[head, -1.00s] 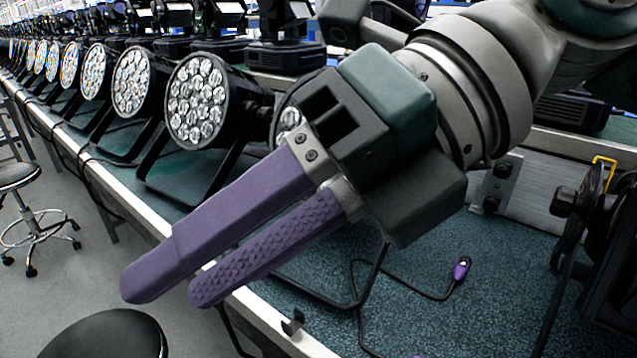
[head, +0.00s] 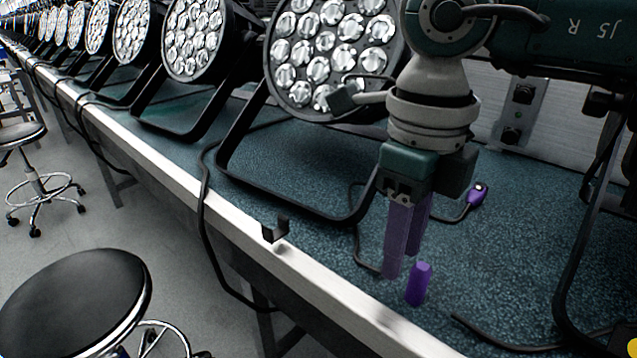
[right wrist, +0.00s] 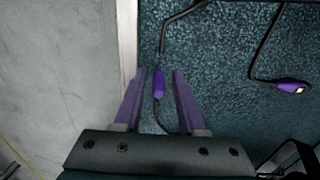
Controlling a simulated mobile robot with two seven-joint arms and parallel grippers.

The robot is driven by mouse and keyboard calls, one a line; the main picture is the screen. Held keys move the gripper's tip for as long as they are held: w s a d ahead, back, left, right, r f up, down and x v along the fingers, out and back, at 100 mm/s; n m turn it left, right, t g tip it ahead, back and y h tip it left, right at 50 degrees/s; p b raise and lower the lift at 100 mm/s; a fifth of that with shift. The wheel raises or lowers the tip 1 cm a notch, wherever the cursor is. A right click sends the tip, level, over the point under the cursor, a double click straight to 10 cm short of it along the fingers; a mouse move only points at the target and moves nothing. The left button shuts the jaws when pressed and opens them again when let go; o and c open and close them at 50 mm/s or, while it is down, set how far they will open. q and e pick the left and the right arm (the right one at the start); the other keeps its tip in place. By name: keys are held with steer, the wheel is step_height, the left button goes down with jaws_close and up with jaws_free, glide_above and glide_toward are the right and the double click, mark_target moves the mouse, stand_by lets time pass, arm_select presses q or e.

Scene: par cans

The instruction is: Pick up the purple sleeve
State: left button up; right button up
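The purple sleeve (head: 419,284) is a small bright purple piece on the blue-green speckled bench top (head: 300,185), near its white front edge. My right gripper (head: 404,262) points down with its purple-grey fingers beside the sleeve in the head view. In the right wrist view the fingers are apart, and the sleeve (right wrist: 159,86) shows between them with a gap on each side. I cannot tell the exact height of the fingertips over the bench. My left gripper is in neither view.
A purple cable connector (head: 478,194) lies behind the right gripper. A stage light (head: 330,50) on a black bracket stands close behind, with more in a row to the left. A black clip (head: 275,230) sits on the bench edge. A stool (head: 75,300) stands in front.

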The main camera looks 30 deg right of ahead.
mark_target(415, 293)
step_height(415, 293, down, 4)
steer(key=shift+r+b, duration=0.2)
steer(key=shift+b, duration=0.1)
steer(key=shift+c, duration=0.2)
jaws_close()
